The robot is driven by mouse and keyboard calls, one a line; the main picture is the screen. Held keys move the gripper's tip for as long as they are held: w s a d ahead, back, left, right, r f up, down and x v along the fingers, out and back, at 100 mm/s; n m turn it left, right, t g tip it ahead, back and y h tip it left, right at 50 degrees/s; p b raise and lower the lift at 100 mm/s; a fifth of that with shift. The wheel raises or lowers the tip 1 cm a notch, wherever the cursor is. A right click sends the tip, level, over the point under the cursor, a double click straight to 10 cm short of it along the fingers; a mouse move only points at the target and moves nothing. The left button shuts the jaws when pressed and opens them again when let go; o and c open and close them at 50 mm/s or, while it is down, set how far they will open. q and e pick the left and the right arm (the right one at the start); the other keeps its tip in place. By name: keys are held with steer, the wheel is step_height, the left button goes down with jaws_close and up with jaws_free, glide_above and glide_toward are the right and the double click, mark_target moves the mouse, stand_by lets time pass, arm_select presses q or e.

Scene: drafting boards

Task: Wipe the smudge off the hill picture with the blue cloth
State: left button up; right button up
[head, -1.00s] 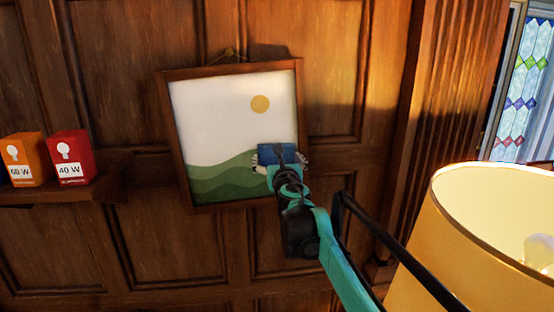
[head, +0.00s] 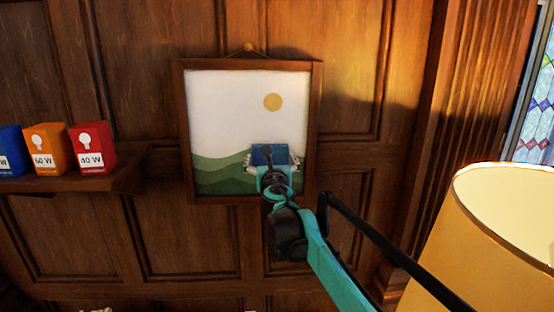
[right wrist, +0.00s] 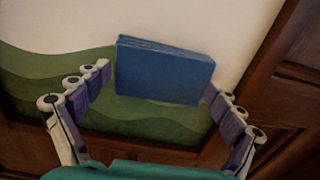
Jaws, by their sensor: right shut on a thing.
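The hill picture (head: 222,115) hangs on the panelled wall in a brown wooden frame, with a white sky, a yellow sun and green hills. My right gripper (head: 272,161) is in front of its lower right part. It is shut on the folded blue cloth (head: 260,156), which covers part of the hills and sky below the sun. In the right wrist view, the cloth (right wrist: 165,72) sits between the fingers against or very near the picture; contact is unclear. I see no smudge on the uncovered parts. My left gripper is out of view.
A wooden shelf (head: 70,185) at the left holds a blue box (head: 9,140), an orange box (head: 48,145) and a red box (head: 92,145). A yellow lampshade (head: 480,240) stands at the lower right, near my right arm. A stained-glass window is at the far right.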

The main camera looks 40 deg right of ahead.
mark_target(253, 161)
steer(key=shift+w+a+f, duration=0.2)
steer(key=shift+w+a, duration=0.2)
steer(key=shift+a, duration=0.25)
steer(key=shift+w+a+f, duration=0.15)
steer(key=shift+w+a, duration=0.45)
steer(key=shift+a, duration=0.35)
steer(key=shift+w+a+f+b, duration=0.15)
steer(key=shift+w+a+b, duration=0.25)
steer(key=shift+a, duration=0.2)
steer(key=shift+w+a+f, duration=0.1)
steer(key=shift+w+a, duration=0.35)
steer(key=shift+a, duration=0.35)
steer(key=shift+s, duration=0.1)
steer(key=shift+v, duration=2.85)
